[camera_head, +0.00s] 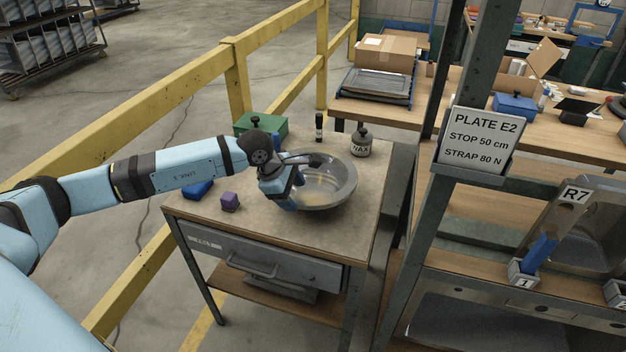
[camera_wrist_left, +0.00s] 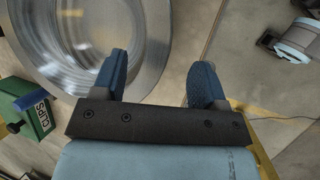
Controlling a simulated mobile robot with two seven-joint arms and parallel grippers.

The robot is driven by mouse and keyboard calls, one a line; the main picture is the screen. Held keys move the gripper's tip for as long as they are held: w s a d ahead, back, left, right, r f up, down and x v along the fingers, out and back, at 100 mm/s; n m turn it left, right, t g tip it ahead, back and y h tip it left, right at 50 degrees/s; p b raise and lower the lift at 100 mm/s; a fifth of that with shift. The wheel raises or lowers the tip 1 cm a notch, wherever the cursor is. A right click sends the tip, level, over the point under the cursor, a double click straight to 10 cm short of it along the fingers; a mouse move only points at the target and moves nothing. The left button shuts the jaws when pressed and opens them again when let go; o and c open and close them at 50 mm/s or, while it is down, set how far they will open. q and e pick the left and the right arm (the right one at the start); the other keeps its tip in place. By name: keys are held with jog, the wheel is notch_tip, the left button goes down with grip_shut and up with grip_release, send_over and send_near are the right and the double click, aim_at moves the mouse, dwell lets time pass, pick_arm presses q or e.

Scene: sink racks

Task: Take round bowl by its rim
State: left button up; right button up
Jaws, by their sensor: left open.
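The round bowl (camera_head: 338,200) is a wide, shiny metal bowl standing upright on the small workbench. It fills the upper left of the left wrist view (camera_wrist_left: 152,45). My left gripper (camera_head: 290,198) is at the bowl's left side, at the rim. In the left wrist view my left gripper (camera_wrist_left: 160,78) is open: one finger overlaps the bowl's rim and the other is outside it. The rim's outer edge shows between the fingers; whether they touch it I cannot tell. The gripper hides part of the bowl's left rim. My right gripper is not in view.
On the workbench (camera_head: 255,222) are a green box (camera_head: 272,127), a dark WAX bottle (camera_head: 360,143), a black marker-like cylinder (camera_head: 319,128), a purple cube (camera_head: 230,202) and a blue block (camera_head: 199,190). A grey post (camera_head: 440,210) stands to the right. A yellow rail (camera_head: 237,80) runs behind.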

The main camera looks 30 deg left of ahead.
aim_at(301, 200)
pick_arm(q)
jog(key=shift+a+x, duration=0.2)
jog(key=shift+x, duration=2.95)
jog(key=shift+w, duration=0.2)
jog(key=shift+c, duration=0.4)
jog(key=shift+r, duration=0.1)
grip_shut()
